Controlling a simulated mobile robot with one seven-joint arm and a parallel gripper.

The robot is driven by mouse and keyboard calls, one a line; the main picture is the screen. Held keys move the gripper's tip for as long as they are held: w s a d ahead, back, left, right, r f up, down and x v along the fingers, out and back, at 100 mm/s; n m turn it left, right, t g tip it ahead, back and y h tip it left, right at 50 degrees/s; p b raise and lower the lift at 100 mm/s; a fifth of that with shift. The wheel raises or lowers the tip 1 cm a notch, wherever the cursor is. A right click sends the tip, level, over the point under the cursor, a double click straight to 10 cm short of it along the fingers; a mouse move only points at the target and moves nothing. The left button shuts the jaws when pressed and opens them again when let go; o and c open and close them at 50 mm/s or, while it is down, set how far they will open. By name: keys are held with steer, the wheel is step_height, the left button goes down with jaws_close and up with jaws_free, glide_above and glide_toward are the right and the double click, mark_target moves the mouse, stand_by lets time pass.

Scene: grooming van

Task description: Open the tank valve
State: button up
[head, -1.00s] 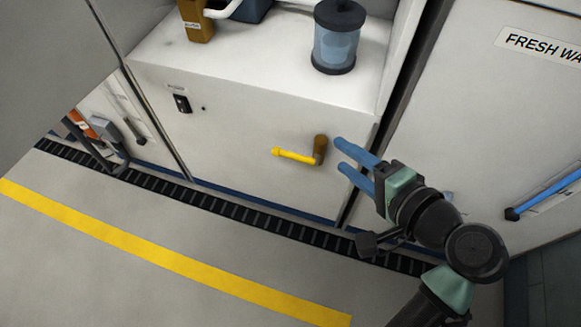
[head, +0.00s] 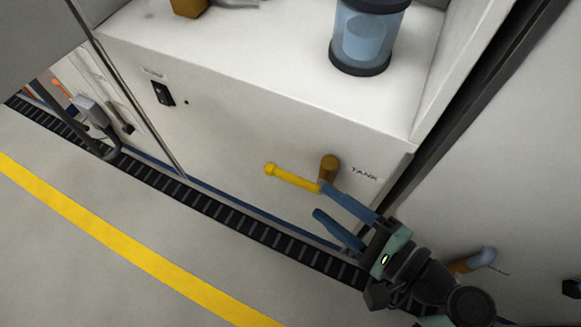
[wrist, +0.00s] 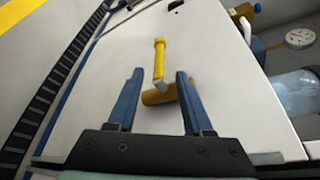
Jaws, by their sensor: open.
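The tank valve is a yellow lever handle (head: 292,178) on a brown-gold stem (head: 329,168), on the white cabinet front beside a "TANK" label (head: 365,174). The lever points left in the head view. In the wrist view the yellow lever (wrist: 158,60) points up the picture, with the stem (wrist: 160,94) at its lower end. My gripper (head: 325,200) has blue fingers and is open and empty. In the head view its upper finger overlaps the stem end of the lever. In the wrist view the stem end shows between the fingertips; contact cannot be told.
A clear cylinder with dark caps (head: 367,36) stands on the cabinet top (head: 250,50). A black switch (head: 162,94) is on the cabinet's left. A second handle with a blue grip (head: 480,260) is near my wrist. The floor (head: 60,250) left is clear.

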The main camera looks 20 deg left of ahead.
mark_target(298, 184)
steer(key=b+x, duration=0.3)
steer(key=x, duration=0.6)
steer(key=shift+a+f+b, duration=0.25)
steer(key=shift+b, duration=0.15)
steer(key=shift+w+a, duration=0.2)
steer(key=shift+a, duration=0.2)
jaws_close()
stand_by(0.5)
